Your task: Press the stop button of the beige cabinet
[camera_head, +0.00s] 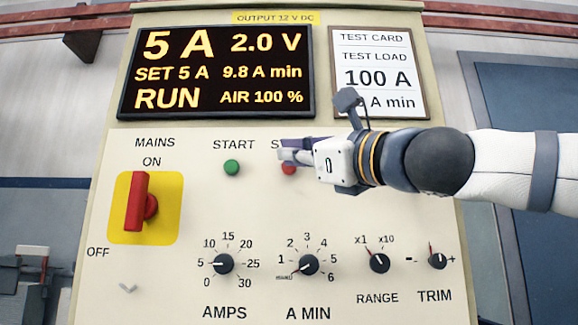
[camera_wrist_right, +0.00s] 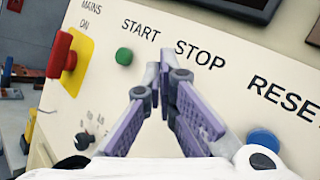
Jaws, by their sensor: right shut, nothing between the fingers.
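The beige cabinet (camera_head: 190,270) fills the middle of the head view. Its red stop button (camera_head: 289,169) sits right of the green start button (camera_head: 232,167) and is partly covered by my right gripper (camera_head: 283,152). My right gripper is shut and empty, its fingertips in front of the panel at the stop button; I cannot tell whether they touch it. In the right wrist view the purple fingers (camera_wrist_right: 165,80) point at the panel below the STOP label (camera_wrist_right: 200,54) and hide the button. The lit display (camera_head: 215,70) reads RUN, 5 A and 2.0 V. My left gripper is not in view.
A red mains switch (camera_head: 138,202) on a yellow plate points to ON at left. A blue button (camera_wrist_right: 264,140) is under the RESET label. Several black knobs (camera_head: 222,264) line the lower panel. A test card (camera_head: 376,60) is behind my right arm.

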